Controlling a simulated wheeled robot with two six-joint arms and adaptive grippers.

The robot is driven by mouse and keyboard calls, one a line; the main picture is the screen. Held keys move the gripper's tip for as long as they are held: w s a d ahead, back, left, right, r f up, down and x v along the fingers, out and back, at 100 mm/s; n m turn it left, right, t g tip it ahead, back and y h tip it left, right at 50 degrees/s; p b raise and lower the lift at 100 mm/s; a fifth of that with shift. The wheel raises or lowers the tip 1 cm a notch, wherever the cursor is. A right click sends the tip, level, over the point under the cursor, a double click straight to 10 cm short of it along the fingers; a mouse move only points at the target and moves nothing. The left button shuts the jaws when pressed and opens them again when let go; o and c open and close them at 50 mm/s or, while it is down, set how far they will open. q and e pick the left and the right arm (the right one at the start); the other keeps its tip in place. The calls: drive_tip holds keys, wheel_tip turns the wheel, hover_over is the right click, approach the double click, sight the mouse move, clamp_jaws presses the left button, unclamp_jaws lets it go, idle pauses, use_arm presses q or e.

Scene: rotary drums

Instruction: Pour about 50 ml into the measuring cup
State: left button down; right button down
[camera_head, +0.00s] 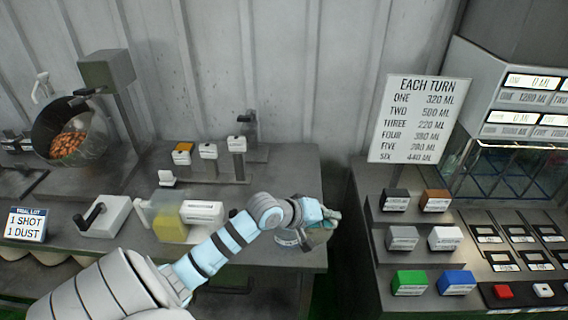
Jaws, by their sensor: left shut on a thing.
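My left arm reaches in from the lower left across the workbench. My left gripper (328,222) is at the bench's right front corner, shut on a small grey vessel (318,238) that is mostly hidden by the fingers. A pale round piece with a label (288,238) shows just under my wrist; I cannot tell whether it belongs to the held vessel. No measuring cup can be clearly made out; the held vessel may be it. A clear container with yellow contents (172,228) stands left of my forearm. My right gripper is not in view.
A drum with brown pieces (68,145) stands at the left, near a crank box (103,215). An "EACH TURN" sign (420,118) and labelled coloured blocks (409,283) are on the right bench. A dark gap separates the benches.

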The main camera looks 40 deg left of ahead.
use_arm(q)
drive_tip(key=shift+a+r, duration=0.15)
drive_tip(key=shift+r, duration=0.1)
drive_tip(key=shift+s+a+r+n+h, duration=0.1)
drive_tip(key=shift+a+r+n+h, duration=0.05)
drive_tip(key=shift+r+n+h, duration=0.3)
drive_tip(key=shift+a+f+t+h, duration=0.1)
drive_tip(key=shift+a+t+h, duration=0.15)
drive_tip(key=shift+t, duration=0.15)
drive_tip(key=shift+s+a+f+b, duration=0.1)
drive_tip(key=shift+a+f+b, duration=0.05)
drive_tip(key=shift+b, duration=0.6)
drive_tip(key=shift+n+h, duration=0.25)
drive_tip(key=shift+h, duration=0.05)
drive_tip(key=shift+r, duration=0.2)
